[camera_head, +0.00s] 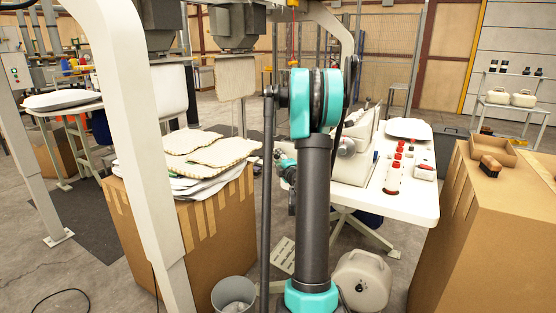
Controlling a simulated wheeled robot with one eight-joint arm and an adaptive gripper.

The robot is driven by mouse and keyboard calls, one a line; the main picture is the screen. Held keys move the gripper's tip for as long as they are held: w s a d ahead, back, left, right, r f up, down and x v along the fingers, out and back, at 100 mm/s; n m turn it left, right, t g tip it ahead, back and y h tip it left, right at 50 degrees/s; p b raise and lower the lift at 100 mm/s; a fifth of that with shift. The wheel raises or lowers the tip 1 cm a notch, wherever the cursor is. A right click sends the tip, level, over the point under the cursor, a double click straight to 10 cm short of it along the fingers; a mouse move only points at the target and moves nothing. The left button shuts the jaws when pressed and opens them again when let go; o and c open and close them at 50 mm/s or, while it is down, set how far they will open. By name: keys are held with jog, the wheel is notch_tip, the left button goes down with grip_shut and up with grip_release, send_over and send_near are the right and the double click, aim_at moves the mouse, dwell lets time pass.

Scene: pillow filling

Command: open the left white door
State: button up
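No part is clearly recognisable as a door. A white rounded panel (170,90) hangs under the left grey machine unit (158,22) at the upper left. A quilted cream panel (235,78) hangs under the right unit (237,24). I cannot tell whether either is the left white door. My dark arm with teal joints stands upright across the middle. What seems to be my gripper (279,154) shows small beside the dark link, mostly hidden. Its fingers are too small to read, and it appears apart from both panels.
A cardboard box (215,230) topped with quilted pillow covers (210,148) stands left of centre, behind a white post (135,130). A white table (405,195) with red-topped items is to the right. A large box (495,235) fills the right edge. A bucket (234,294) stands in front.

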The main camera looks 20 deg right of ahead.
jog(key=s, duration=1.2)
jog(key=shift+a, duration=0.15)
jog(key=shift+r, duration=0.1)
jog(key=s+r+m+g+h, duration=0.1)
jog(key=s+m+g+h, duration=0.3)
jog(key=s+m+h, duration=0.7)
jog(key=s+a+f+m+g+y, duration=0.6)
jog(key=s+a+f+g+y, duration=0.3)
jog(key=s+a+f, duration=0.7)
jog(key=s+a+y, duration=0.1)
jog(key=a+y, duration=0.1)
jog(key=a, duration=0.1)
jog(key=shift+s+a+f+m+g, duration=0.25)
jog(key=shift+s+a+m+g, duration=0.15)
